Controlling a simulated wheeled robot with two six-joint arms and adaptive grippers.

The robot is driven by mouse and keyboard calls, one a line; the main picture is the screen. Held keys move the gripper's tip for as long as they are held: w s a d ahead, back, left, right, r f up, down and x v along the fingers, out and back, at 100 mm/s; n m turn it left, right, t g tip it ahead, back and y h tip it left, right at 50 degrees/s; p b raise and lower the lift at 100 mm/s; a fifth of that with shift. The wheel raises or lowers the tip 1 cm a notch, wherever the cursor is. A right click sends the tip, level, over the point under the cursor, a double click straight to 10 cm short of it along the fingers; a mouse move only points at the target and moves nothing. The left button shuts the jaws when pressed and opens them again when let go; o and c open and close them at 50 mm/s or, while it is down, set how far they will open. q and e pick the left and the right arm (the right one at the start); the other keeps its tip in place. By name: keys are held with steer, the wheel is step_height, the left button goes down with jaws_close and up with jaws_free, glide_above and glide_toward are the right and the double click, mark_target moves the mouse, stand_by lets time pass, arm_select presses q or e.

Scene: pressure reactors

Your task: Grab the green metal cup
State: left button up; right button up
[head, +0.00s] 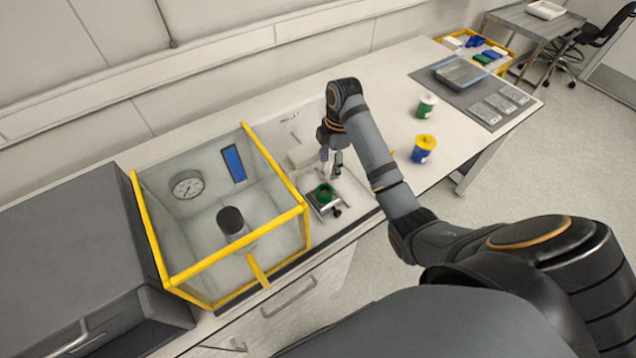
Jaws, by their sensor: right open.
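A green cup-like piece (325,192) with a round rim sits in a small metal holder (327,208) on the bench, right of the yellow-framed enclosure. My right gripper (331,172) points down just above and behind it. The gripper is open and appears empty. The gap between the fingers and the green rim is small, and I cannot tell whether they touch. My left gripper is out of view.
The clear enclosure with yellow edges (303,212) stands close on the left, with a gauge (187,185) inside. A green-and-white jar (427,105) and a yellow-and-blue jar (424,149) stand to the right. A grey mat (463,92) lies farther right.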

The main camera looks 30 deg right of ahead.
steer(key=s, duration=0.1)
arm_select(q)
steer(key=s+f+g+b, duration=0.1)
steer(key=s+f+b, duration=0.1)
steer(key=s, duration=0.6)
arm_select(e)
steer(key=p, duration=0.1)
glide_above(324, 193)
steer(key=d, duration=0.1)
steer(key=f, duration=0.4)
steer(key=shift+w+d+f, duration=0.1)
steer(key=shift+w+f, duration=0.1)
steer(key=shift+f, duration=0.2)
steer(key=shift+s+f, duration=0.1)
steer(key=shift+f, duration=0.1)
steer(key=shift+s+a+f+p, duration=0.15)
steer(key=shift+a+f+p, duration=0.05)
steer(key=shift+f+p, duration=0.4)
steer(key=shift+s+a+f+p, duration=0.1)
steer(key=shift+a+f+p, duration=0.1)
steer(key=shift+f+p, duration=0.35)
step_height(324, 193, down, 2)
steer(key=shift+w+f, duration=0.1)
steer(key=shift+f, duration=0.2)
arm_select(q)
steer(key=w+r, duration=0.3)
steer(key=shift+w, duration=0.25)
arm_select(e)
steer(key=c, duration=1)
